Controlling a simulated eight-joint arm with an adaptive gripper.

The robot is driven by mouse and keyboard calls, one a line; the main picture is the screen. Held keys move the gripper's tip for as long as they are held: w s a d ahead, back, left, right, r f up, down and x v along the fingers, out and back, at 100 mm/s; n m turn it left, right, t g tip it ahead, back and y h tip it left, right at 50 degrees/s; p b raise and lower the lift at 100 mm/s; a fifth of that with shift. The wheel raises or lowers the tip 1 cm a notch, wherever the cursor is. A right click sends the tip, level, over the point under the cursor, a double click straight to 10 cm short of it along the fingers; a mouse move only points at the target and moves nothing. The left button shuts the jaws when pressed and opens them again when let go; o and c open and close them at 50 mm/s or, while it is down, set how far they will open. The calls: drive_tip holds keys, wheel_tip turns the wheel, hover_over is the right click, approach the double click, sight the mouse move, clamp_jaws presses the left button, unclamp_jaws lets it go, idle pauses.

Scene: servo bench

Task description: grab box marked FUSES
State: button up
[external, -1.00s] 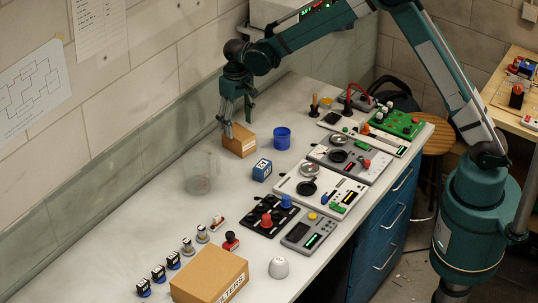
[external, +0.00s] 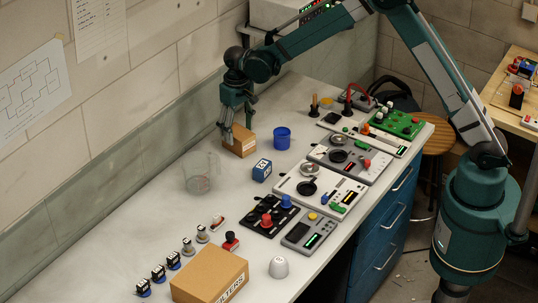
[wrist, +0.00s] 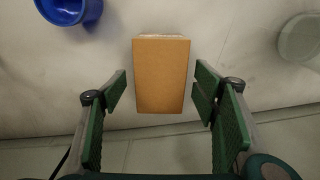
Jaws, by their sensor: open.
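A small brown cardboard box (external: 239,141) stands on the bench near the wall; its marking is too small to read in the external view, and the wrist view shows only its plain top (wrist: 162,75) and a sliver of a pale side. My gripper (external: 237,128) is over this box. In the wrist view my gripper (wrist: 162,93) is open, with one green-padded finger on each side of the box and a gap on both sides. A larger cardboard box marked FILTERS (external: 209,277) sits at the near end of the bench.
A blue cup (external: 282,138) stands just right of the small box. A clear container (external: 199,174) stands to its lower left, and a blue block (external: 262,170) lies nearby. Panels with knobs (external: 320,188) line the bench's right side. The wall (external: 150,110) is close behind.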

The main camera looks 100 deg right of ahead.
sight(238, 132)
drive_tip(key=shift+s+a+f, duration=0.1)
drive_tip(key=shift+a+f, duration=0.05)
drive_tip(key=shift+f, duration=2.35)
drive_tip(key=c, duration=1.1)
drive_tip(key=shift+r, duration=0.2)
drive_tip(key=shift+r, duration=4.85)
